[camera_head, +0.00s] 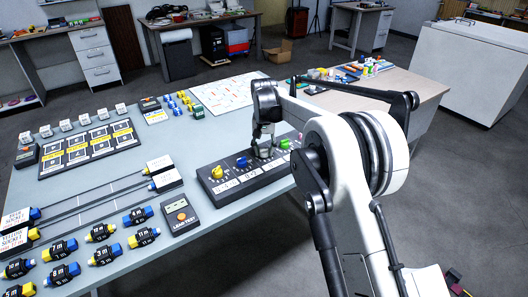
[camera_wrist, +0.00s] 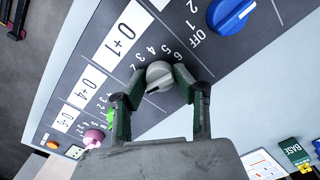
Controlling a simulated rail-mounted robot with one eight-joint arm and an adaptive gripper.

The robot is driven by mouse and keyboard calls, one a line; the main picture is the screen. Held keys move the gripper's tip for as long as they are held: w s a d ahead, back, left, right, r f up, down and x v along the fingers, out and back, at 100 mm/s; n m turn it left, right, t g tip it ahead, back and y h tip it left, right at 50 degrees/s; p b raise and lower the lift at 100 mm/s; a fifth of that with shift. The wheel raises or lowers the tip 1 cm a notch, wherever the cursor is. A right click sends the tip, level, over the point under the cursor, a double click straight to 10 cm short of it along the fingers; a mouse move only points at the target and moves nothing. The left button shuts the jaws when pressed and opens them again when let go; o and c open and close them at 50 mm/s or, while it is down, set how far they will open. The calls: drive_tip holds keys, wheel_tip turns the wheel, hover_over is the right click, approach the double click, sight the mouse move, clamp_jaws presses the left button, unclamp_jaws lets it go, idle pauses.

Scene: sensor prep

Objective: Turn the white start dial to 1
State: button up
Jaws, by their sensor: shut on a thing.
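The white start dial (camera_wrist: 158,74) sits on the dark dial panel (camera_wrist: 75,62), beside a white label reading 0+1 and a row of small numbers. My gripper (camera_wrist: 161,77) is closed around the dial, with one dark finger on each side. A slot shows across the dial's face, but I cannot tell which number it points to. In the head view my gripper (camera_head: 263,149) reaches down onto the panel (camera_head: 232,187) and hides the white dial.
A blue dial (camera_wrist: 231,14) is beside the white one; a green dial (camera_wrist: 110,115) and a pink dial (camera_wrist: 94,138) lie on the other side. A yellow dial (camera_head: 217,172) is at the panel's left end. A lead test box (camera_head: 181,215) stands left of the panel.

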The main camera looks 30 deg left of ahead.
sight(264, 149)
drive_tip(key=shift+m+b, duration=0.35)
drive_tip(key=shift+m, duration=1.05)
drive_tip(key=o, duration=1.1)
drive_tip(key=shift+r, duration=0.1)
wheel_tip(264, 149, up, 12)
drive_tip(key=shift+f, duration=0.1)
